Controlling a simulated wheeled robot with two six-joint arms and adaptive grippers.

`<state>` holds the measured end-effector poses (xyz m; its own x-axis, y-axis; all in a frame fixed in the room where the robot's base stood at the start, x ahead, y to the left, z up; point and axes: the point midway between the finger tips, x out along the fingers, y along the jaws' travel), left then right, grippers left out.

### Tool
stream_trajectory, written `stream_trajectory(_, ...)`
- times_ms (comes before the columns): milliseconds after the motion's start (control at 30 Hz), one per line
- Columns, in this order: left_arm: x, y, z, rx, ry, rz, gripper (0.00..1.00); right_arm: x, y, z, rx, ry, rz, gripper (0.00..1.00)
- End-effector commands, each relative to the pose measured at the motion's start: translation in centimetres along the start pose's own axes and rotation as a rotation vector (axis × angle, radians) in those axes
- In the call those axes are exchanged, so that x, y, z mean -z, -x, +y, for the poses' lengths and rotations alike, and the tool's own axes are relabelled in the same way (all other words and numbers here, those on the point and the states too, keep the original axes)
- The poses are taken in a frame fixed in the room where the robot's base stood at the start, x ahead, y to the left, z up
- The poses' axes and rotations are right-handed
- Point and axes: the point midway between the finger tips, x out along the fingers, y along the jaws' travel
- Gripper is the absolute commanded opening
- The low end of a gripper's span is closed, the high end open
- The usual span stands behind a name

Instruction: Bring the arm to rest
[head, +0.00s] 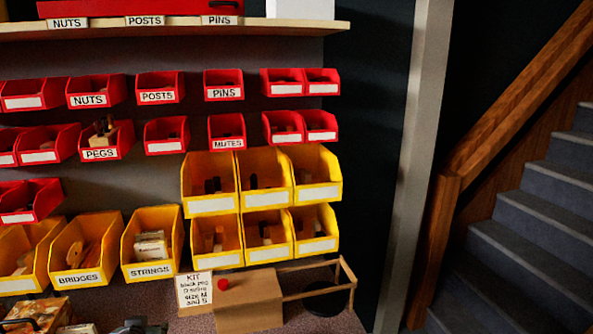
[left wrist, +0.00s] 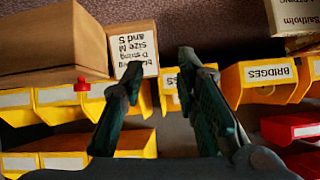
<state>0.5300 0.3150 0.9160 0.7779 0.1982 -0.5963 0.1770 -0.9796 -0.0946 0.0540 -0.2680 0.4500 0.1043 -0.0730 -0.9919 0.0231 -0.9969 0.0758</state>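My left gripper (left wrist: 160,66) shows in the left wrist view with its two dark fingers apart and nothing between them. That view looks upside down. Beyond the fingers are the kit card (left wrist: 133,50) and the yellow bins, with no clear contact. In the head view a dark grey piece at the bottom edge, left of the kit card (head: 194,289), seems to be part of my left arm; its fingers cannot be made out there. My right gripper is in neither view.
A brown box (head: 249,302) with a red knob (head: 222,284) stands on the bench beside a wooden frame (head: 345,271). Red and yellow bins, including BRIDGES (head: 85,253) and STRINGS (head: 152,243), fill the wall behind. A post (head: 415,160) and stairs (head: 540,230) are at right.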

Motion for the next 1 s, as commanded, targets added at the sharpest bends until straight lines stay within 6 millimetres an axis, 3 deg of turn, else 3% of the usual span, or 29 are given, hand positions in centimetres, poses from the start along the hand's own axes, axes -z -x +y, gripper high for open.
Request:
stream_trajectory(167, -8.6, 2.0, 1.4, -0.03, -0.057, -0.134, 0.28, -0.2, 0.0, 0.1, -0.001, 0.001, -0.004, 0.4)
stream_trajectory(400, -19.8, 7.5, 2.6, -0.078, -0.131, -0.33, 0.28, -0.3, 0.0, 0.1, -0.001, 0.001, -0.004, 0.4)
stream_trajectory(600, -27.1, 13.6, 2.9, -0.116, -0.177, -0.485, 0.28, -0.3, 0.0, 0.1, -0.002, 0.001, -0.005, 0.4)
stream_trajectory(767, -31.6, 18.3, 2.7, -0.142, -0.205, -0.599, 0.28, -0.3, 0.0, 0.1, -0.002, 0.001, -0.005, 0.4)
stream_trajectory(800, -32.6, 16.6, 2.8, -0.139, -0.204, -0.605, 0.28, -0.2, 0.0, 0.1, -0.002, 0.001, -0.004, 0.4)
stream_trajectory(1000, -38.8, 11.1, 2.9, -0.132, -0.196, -0.647, 0.28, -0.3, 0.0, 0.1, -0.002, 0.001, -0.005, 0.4)
